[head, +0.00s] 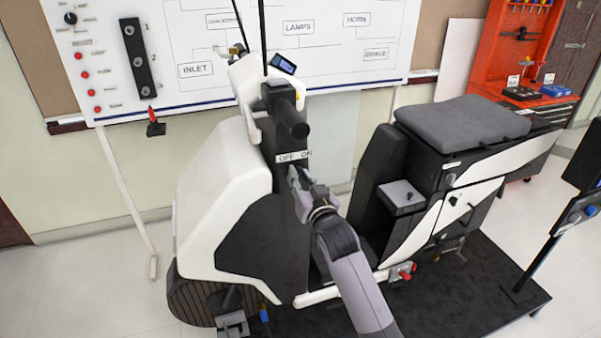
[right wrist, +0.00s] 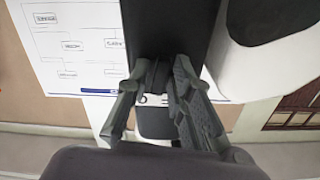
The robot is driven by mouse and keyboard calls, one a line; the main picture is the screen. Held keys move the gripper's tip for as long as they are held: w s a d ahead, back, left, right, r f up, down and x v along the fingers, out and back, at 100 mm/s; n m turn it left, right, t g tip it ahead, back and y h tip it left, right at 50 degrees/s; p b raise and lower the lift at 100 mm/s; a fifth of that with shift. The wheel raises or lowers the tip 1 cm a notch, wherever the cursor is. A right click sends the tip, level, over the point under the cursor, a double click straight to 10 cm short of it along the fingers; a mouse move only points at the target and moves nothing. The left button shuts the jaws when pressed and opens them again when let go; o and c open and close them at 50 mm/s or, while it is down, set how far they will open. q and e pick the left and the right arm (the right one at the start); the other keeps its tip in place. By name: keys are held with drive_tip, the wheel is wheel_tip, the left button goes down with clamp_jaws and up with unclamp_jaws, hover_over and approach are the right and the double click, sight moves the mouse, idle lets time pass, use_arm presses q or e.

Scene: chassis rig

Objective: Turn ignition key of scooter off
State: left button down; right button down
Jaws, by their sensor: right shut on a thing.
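The scooter (head: 212,205) stands in the middle of the head view, with a white front shield and a dark steering column. A white label (head: 294,157) reading OFF and ON sits on the column below the handlebar. My right gripper (head: 296,177) is at the column just below this label. In the right wrist view, its two fingers (right wrist: 160,72) are closed around a small dark piece, apparently the ignition key (right wrist: 157,80), against the dark column. The fingers hide much of it, and I cannot tell which way it points. My left gripper is not in view.
The handlebar grip (head: 292,122) juts out above my right gripper. The grey seat (head: 462,123) is to the right. A whiteboard (head: 190,45) stands behind, and an orange tool rack (head: 500,50) is at the back right. Open floor lies at the left.

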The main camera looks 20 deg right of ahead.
drive_tip(key=shift+n+p, duration=0.4)
drive_tip(key=shift+n, duration=0.6)
drive_tip(key=c, duration=1.6)
unclamp_jaws()
drive_tip(key=shift+c, duration=0.2)
drive_tip(key=s, duration=1.2)
drive_tip(key=shift+d, duration=0.15)
